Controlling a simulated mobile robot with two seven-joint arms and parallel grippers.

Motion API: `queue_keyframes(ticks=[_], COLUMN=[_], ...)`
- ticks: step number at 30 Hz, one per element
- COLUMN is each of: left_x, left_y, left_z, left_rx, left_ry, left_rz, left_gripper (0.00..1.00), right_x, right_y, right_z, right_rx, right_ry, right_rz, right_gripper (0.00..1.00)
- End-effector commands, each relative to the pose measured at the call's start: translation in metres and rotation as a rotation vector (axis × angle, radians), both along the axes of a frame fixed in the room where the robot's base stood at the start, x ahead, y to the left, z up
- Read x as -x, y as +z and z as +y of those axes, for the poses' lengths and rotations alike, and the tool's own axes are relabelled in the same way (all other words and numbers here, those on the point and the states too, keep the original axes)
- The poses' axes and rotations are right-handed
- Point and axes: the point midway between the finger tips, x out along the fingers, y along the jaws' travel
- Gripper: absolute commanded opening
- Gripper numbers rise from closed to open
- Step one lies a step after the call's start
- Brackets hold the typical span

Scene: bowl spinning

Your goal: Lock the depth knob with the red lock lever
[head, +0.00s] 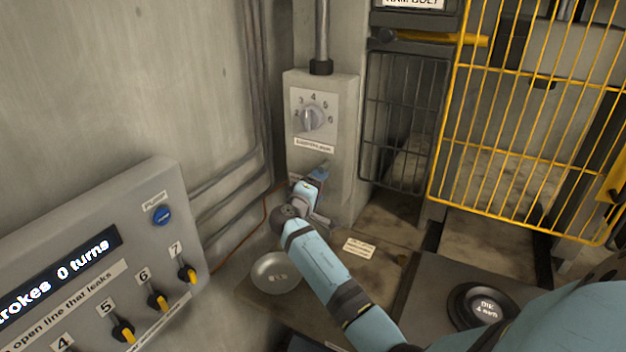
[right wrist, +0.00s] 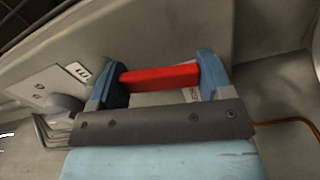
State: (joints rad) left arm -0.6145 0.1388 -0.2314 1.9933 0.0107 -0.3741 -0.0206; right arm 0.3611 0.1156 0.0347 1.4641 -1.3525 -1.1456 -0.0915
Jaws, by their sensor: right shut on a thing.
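The depth knob (head: 313,118) is a grey dial on a pale plate with a numbered scale, on the front of a grey box in the head view. It points up, near the 4. Part of it shows at the left of the right wrist view (right wrist: 62,103). The red lock lever (right wrist: 160,76) lies between the blue fingertips of my right gripper (head: 318,178), which is shut on it. In the head view the gripper is against the box below the knob and hides the lever. My left gripper is not in view.
A control panel (head: 120,235) with valve knobs and a display stands at the left. A round metal dish (head: 277,272) lies below my right wrist. A yellow mesh guard (head: 530,120) stands at the right. A dark die disc (head: 465,300) is at lower right.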

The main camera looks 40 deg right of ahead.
Motion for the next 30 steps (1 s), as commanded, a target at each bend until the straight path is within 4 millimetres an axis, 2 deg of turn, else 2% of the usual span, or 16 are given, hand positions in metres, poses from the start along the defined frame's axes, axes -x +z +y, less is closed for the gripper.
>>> queue_keyframes(ticks=[12,29,30], left_x=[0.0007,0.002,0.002], left_y=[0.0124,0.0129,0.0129], left_z=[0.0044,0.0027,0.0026], left_rx=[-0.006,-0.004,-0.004], left_ry=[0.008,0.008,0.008], left_rz=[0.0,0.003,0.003], left_gripper=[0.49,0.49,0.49], right_x=[0.0108,0.0124,0.0123], right_y=[-0.003,-0.0045,-0.0045], right_z=[-0.0037,-0.0044,-0.0045], right_rx=[0.067,0.079,0.079], right_ry=[0.0,-0.001,-0.001], right_rz=[0.173,0.2,0.2], right_gripper=[0.31,0.31,0.83])
